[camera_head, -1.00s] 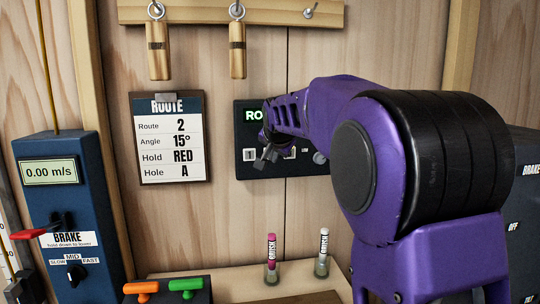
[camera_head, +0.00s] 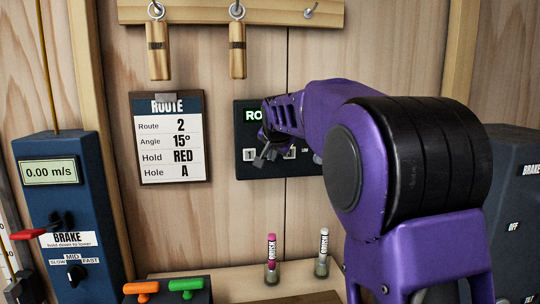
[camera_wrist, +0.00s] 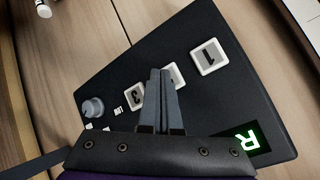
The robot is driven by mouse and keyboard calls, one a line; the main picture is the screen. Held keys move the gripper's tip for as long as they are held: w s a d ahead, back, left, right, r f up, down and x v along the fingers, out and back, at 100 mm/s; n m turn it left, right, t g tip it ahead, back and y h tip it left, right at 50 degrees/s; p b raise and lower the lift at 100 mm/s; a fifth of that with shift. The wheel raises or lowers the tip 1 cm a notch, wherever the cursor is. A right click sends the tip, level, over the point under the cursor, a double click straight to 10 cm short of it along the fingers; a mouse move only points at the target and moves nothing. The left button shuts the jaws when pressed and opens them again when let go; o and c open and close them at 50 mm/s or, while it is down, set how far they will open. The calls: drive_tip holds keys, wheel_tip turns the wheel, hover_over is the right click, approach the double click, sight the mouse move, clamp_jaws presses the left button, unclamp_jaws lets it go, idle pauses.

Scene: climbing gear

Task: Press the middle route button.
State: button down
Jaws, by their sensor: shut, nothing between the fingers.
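The dark route panel (camera_head: 246,172) is on the wooden wall in the head view, its green display partly hidden by my arm. In the wrist view the panel (camera_wrist: 225,98) carries a row of white square buttons: button 1 (camera_wrist: 210,57), the middle button (camera_wrist: 180,74) and button 3 (camera_wrist: 134,96). My gripper (camera_wrist: 160,71) is shut and empty, its fingertips over the middle button and covering part of it. I cannot tell whether they touch it. In the head view my gripper (camera_head: 261,163) is in front of the panel, hiding the middle button.
A grey knob (camera_wrist: 93,107) is past button 3 on the panel. A route card (camera_head: 172,138) hangs to the left. A blue brake box (camera_head: 75,215) stands further left. Chalk sticks (camera_head: 271,258) and orange and green handles (camera_head: 186,285) are below.

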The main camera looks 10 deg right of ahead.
drive_tip(key=shift+w, duration=0.15)
idle(0.5)
drive_tip(key=shift+s+b, duration=0.6)
drive_tip(key=shift+s, duration=0.2)
drive_tip(key=s+b, duration=0.3)
drive_tip(key=s, duration=0.2)
idle(0.6)
